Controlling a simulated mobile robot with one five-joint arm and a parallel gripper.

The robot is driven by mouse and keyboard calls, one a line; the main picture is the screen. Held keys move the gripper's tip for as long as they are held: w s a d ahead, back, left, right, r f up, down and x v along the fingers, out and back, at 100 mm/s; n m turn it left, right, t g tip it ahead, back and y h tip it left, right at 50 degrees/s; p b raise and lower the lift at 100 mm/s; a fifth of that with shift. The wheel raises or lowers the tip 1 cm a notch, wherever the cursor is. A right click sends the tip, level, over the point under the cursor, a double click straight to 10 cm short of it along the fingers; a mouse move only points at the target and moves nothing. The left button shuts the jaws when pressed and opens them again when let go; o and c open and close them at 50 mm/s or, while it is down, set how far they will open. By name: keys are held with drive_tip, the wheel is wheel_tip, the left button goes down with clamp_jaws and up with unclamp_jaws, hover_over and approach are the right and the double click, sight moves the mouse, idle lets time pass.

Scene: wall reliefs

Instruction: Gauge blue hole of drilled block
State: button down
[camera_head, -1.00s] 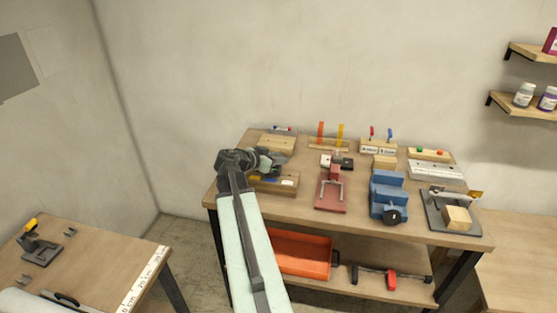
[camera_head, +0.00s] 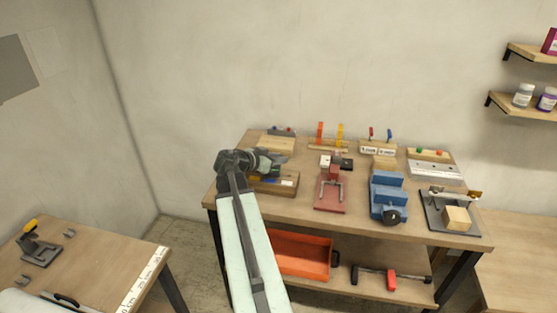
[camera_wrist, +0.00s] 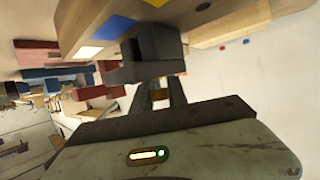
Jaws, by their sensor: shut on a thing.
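The drilled block (camera_head: 275,186) is a wooden block at the left front of the workbench, with a blue mark and a white label on its face. In the wrist view the block (camera_wrist: 105,15) fills the upper edge, close to the jaws, with a blue patch beside the white label. My gripper (camera_head: 268,164) is just above and behind the block in the head view. In the wrist view my gripper (camera_wrist: 150,58) is shut on a small piece, mostly hidden, with a yellowish bit between the dark fingers. Whether that piece touches or enters the blue hole is hidden.
To the right stand a red clamp fixture (camera_head: 331,192), a blue vise (camera_head: 387,194) and a grey fixture with a wooden block (camera_head: 457,217). Small racks line the back edge. An orange bin (camera_head: 302,254) sits on the lower shelf. A side table (camera_head: 85,264) stands left.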

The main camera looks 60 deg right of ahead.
idle(0.6)
wheel_tip(320, 180, up, 4)
drive_tip(key=p, duration=0.4)
drive_tip(key=shift+f, duration=0.35)
drive_tip(key=c, duration=1.3)
unclamp_jaws()
drive_tip(key=shift+r, duration=0.1)
drive_tip(key=p+v, duration=0.2)
drive_tip(key=v, duration=0.5)
drive_tip(key=shift+w+a+r, duration=0.1)
drive_tip(key=shift+w+a, duration=0.05)
drive_tip(key=shift+a, duration=0.2)
